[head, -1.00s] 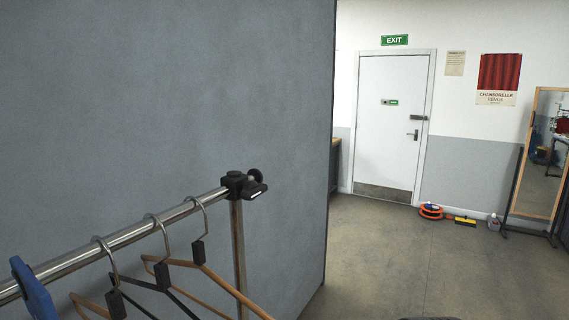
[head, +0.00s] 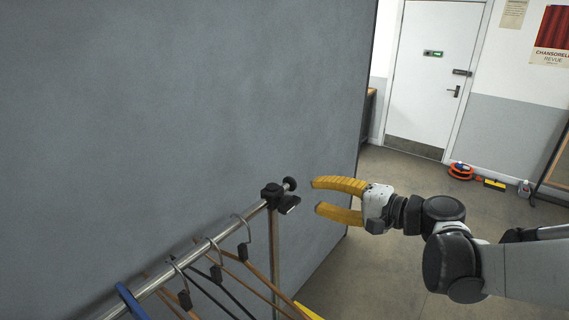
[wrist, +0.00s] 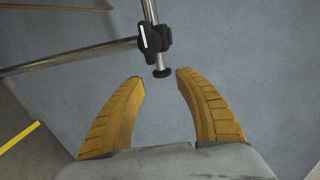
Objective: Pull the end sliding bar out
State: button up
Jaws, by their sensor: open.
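A chrome rail (head: 190,257) runs along the grey panel to a black end clamp (head: 272,195) on an upright post (head: 275,245). The clamp has a round black knob (head: 290,184) and a flat lever (head: 289,205). My gripper (head: 316,196), with two yellow fingers, is open and empty just right of the knob, apart from it in the head view. In the wrist view the clamp (wrist: 154,40) is ahead of the fingers, and the knob (wrist: 162,72) shows between the fingertips. I cannot tell whether it is within their depth. I cannot tell which part of the bar slides.
Several hangers (head: 243,252) hang on the rail, with a blue piece (head: 130,300) at lower left. The grey panel (head: 180,100) stands close behind the rail. Open floor (head: 405,175) lies to the right, toward a white door (head: 437,80); an orange reel (head: 461,171) lies by the wall.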

aim_at(288, 189)
jog(key=x, duration=1.1)
jog(key=shift+r, duration=0.15)
grip_shut()
